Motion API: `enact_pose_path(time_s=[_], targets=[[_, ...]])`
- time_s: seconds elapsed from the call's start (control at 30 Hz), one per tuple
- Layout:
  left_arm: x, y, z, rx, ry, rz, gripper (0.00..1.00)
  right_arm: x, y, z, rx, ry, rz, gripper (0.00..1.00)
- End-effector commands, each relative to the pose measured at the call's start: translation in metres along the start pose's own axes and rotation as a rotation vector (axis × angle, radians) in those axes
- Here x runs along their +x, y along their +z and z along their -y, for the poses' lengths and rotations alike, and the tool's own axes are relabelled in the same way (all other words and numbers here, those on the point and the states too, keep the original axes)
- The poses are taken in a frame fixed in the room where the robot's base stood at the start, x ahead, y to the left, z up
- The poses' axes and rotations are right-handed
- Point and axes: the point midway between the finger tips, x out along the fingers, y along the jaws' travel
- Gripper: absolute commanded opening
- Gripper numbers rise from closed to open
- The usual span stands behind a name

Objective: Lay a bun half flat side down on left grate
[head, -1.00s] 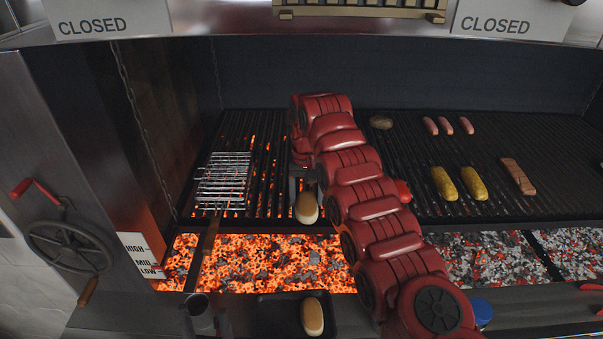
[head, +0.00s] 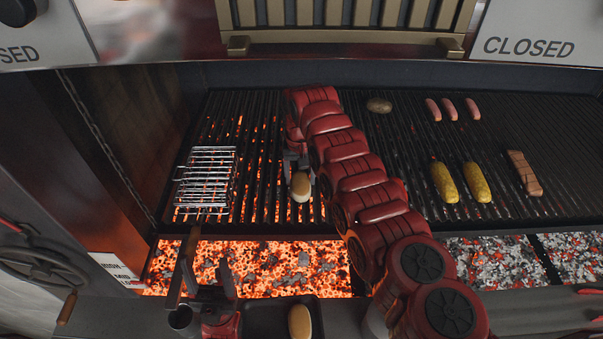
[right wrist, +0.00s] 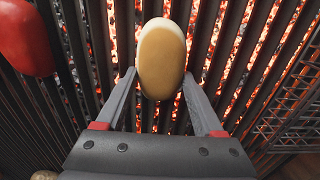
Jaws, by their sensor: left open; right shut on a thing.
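My right gripper (head: 299,176) is shut on a bun half (head: 301,187) over the left grate (head: 262,165). In the right wrist view, the bun half (right wrist: 162,60) sits between the two fingertips (right wrist: 161,76), with glowing bars beyond it. Its tan side shows, with a paler band at one end. I cannot tell whether it touches the bars. My left gripper (head: 207,285) is open and empty at the front, before the left coal bed. Another bun half (head: 300,322) lies in a dark tray (head: 262,320) at the front edge.
A wire grill basket (head: 206,180) lies on the left grate's left side, its handle toward me. The right grate (head: 400,165) holds a brown patty (head: 379,105), several sausages (head: 450,110), two yellow pieces (head: 476,182) and a brown slab (head: 524,173). Bars between basket and bun are bare.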

Motion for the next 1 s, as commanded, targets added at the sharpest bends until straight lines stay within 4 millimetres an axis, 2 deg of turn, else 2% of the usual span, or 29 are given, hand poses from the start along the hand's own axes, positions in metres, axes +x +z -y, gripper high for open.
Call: enact_pose_path(time_s=[0.07,0.1,0.27,0.57,0.67,0.77,0.9,1.0], targets=[[-0.001,0.0,0.0,0.0,0.0,0.0,0.65,0.001,0.0,0.0,-0.001,0.0,0.0,0.16],[-0.001,0.0,0.0,0.0,0.0,0.0,0.65,0.001,0.0,0.0,-0.001,0.0,0.0,0.71],[-0.001,0.0,0.0,0.0,0.0,0.0,0.65,0.0,0.0,0.0,-0.001,0.0,0.0,0.99],[0.0,0.0,0.0,0.0,0.0,0.0,0.65,-0.001,0.0,0.0,-0.001,0.0,0.0,0.99],[-0.006,0.001,0.0,0.0,0.0,0.0,0.65,-0.005,-0.001,0.0,0.0,-0.001,-0.002,0.99],[-0.017,0.003,-0.001,0.0,0.0,0.0,0.65,-0.019,-0.001,0.0,0.0,-0.001,-0.004,0.99],[-0.032,0.005,-0.002,0.0,0.0,0.0,0.65,-0.046,0.0,0.001,-0.001,-0.001,-0.002,0.99],[-0.034,0.006,-0.002,0.0,0.0,0.0,0.65,-0.059,0.0,0.001,-0.001,0.004,0.001,0.99]])
